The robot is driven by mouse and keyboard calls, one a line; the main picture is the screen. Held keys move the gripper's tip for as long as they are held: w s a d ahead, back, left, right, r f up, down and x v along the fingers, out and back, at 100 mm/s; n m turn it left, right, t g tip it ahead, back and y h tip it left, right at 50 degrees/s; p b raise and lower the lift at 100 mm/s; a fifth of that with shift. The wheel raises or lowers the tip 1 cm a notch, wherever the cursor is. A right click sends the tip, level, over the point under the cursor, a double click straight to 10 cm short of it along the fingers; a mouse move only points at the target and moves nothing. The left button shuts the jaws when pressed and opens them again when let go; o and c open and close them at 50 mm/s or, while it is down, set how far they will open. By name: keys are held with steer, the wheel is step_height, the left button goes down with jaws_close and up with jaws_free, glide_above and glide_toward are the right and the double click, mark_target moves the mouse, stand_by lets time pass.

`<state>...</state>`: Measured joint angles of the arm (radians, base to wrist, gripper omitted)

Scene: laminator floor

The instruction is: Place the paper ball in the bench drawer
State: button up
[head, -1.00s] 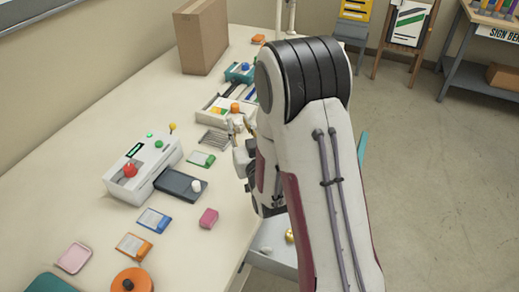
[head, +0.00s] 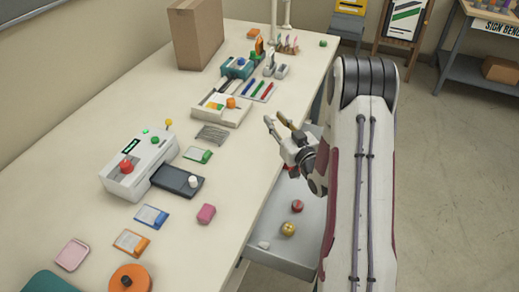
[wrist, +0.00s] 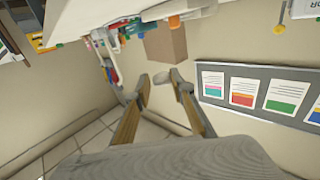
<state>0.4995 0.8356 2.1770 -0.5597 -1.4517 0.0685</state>
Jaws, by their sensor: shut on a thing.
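My gripper (head: 273,122) is over the bench edge, above the back end of the open drawer. In the wrist view its two tan fingers (wrist: 160,82) stand apart; I cannot make out what they are shut on. The bench drawer (head: 312,232) is pulled out at the bench's right side. A small crumpled-looking white thing (head: 263,245) lies in it; I cannot tell whether it is the paper ball. A red round thing (head: 297,206) and a yellow round thing (head: 288,230) are also in the drawer.
The bench (head: 95,205) holds a laminator (head: 138,168), a white tray (head: 217,118), a pink block (head: 206,214), an orange disc (head: 130,279) and several small cards. A brown box (head: 198,33) stands at the back. Floor is clear to the right.

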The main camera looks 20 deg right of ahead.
steer(key=shift+a+f+n+y, duration=0.2)
steer(key=shift+n+y, duration=0.25)
steer(key=shift+y, duration=0.15)
steer(key=shift+a+f+n+y, duration=0.1)
steer(key=shift+f+n+y, duration=0.1)
steer(key=shift+n+y, duration=0.35)
steer(key=a+n+g+y, duration=0.1)
steer(key=a+y, duration=0.2)
steer(key=shift+a+n+y, duration=0.25)
steer(key=shift+a+n, duration=0.1)
steer(key=shift+n, duration=0.05)
glide_above(263, 152)
steer(key=shift+w+f, duration=0.1)
steer(key=shift+f, duration=2.75)
steer(key=shift+f, duration=0.1)
steer(key=shift+f, duration=1.8)
